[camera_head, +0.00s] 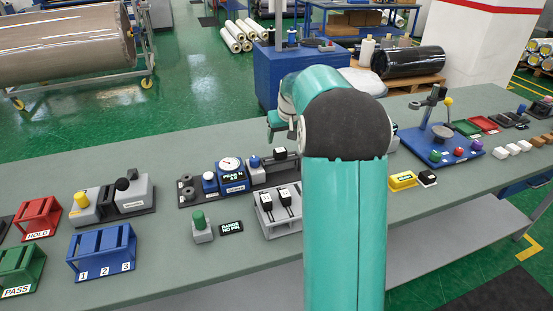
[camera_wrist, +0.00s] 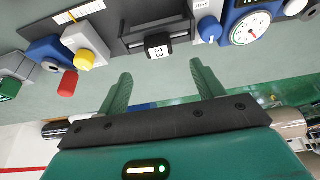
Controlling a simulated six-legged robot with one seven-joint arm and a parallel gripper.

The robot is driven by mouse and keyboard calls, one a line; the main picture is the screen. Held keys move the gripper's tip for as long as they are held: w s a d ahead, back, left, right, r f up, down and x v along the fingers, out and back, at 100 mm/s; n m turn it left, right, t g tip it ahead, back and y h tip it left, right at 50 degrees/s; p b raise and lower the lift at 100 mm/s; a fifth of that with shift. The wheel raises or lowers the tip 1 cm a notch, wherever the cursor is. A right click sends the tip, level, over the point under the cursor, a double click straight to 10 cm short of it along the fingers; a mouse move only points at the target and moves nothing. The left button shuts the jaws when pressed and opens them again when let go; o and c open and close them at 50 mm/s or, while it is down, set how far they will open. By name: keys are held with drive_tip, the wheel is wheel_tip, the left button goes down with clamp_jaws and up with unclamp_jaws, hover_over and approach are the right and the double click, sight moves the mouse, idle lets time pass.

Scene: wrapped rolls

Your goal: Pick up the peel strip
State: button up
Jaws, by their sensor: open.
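I cannot make out a peel strip for certain in either view. In the head view, a grey rack (camera_head: 268,222) on the bench holds two small black-topped pieces (camera_head: 285,197) with white labels. Behind it stands a tester with a round dial (camera_head: 231,164) and a "PEAK N" display. In the wrist view, a black block marked 33 (camera_wrist: 158,46) sits at a dark fixture, beyond my fingertips. My gripper (camera_wrist: 162,84) is open with nothing between its green fingers.
A blue numbered rack (camera_head: 100,250), a red HOLD rack (camera_head: 38,218) and a green PASS rack (camera_head: 20,268) stand at the left. A green-knobbed box (camera_head: 202,232) stands near the grey rack. A blue-based stand (camera_head: 440,150) is at right. Bare bench lies at the left rear.

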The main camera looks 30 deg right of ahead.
sight(281, 151)
drive_tip(key=x, duration=0.3)
drive_tip(key=shift+f, duration=0.1)
drive_tip(key=shift+d+f, duration=0.1)
drive_tip(key=shift+f, duration=0.05)
drive_tip(key=x, duration=0.5)
drive_tip(key=shift+s, duration=0.25)
drive_tip(key=c, duration=1.1)
